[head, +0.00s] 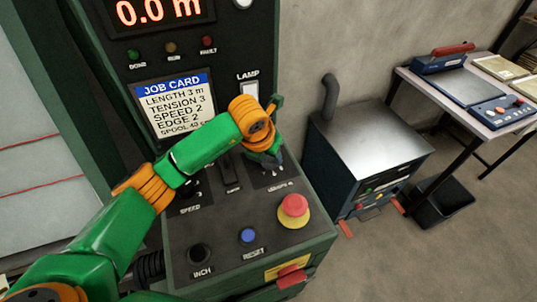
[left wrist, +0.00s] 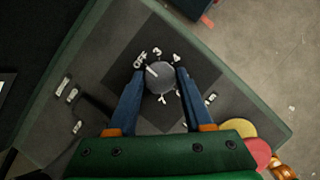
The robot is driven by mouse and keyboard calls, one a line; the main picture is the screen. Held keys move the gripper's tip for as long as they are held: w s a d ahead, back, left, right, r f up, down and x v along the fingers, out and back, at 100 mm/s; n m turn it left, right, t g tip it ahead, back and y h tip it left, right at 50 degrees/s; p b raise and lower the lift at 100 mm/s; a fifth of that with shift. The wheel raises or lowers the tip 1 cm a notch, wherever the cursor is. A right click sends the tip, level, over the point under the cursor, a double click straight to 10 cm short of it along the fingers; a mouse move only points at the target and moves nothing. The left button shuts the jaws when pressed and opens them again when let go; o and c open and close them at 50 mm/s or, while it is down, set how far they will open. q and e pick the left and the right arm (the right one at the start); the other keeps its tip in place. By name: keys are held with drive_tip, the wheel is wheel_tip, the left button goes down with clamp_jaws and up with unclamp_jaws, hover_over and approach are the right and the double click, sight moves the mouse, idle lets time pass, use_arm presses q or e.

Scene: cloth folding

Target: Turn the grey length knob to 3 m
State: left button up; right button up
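The grey length knob (left wrist: 160,77) shows in the left wrist view, with marks around it including OFF, 3 and 4. Its white pointer line points up and left, toward OFF. My left gripper (left wrist: 160,73) has one blue finger on each side of the knob, very close to it; I cannot tell whether they touch it. In the head view my left gripper (head: 268,162) is over the length label area, and the knob is mostly hidden there. The job card (head: 172,104) reads LENGTH 3 m. The display (head: 152,10) reads 0.0 m.
A red mushroom button (head: 294,206) on a yellow base, a blue reset button (head: 248,236) and a black inch button (head: 200,254) sit on the panel in front. A lamp switch (head: 249,90) is behind my arm. A dark metal cabinet (head: 370,138) stands to the right.

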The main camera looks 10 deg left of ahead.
use_arm(q)
clamp_jaws()
drive_tip(key=shift+w+a+f+m+h+b, duration=0.1)
drive_tip(key=shift+f+m+h+b, duration=0.15)
drive_tip(key=shift+m+b, duration=0.65)
drive_tip(key=shift+m+g+h+b, duration=0.3)
drive_tip(key=shift+m+h+b, duration=0.15)
drive_tip(key=shift+m+b, duration=0.6)
drive_tip(key=shift+a+r+m+g+h+b, duration=0.15)
drive_tip(key=shift+m+g+h+b, duration=0.35)
drive_tip(key=shift+m, duration=0.65)
drive_tip(key=shift+r+m+b, duration=0.15)
drive_tip(key=shift+m+b, duration=0.2)
drive_tip(key=shift+m, duration=0.85)
drive_tip(key=shift+h, duration=0.3)
drive_tip(key=o, duration=0.8)
unclamp_jaws()
drive_tip(key=shift+c, duration=0.2)
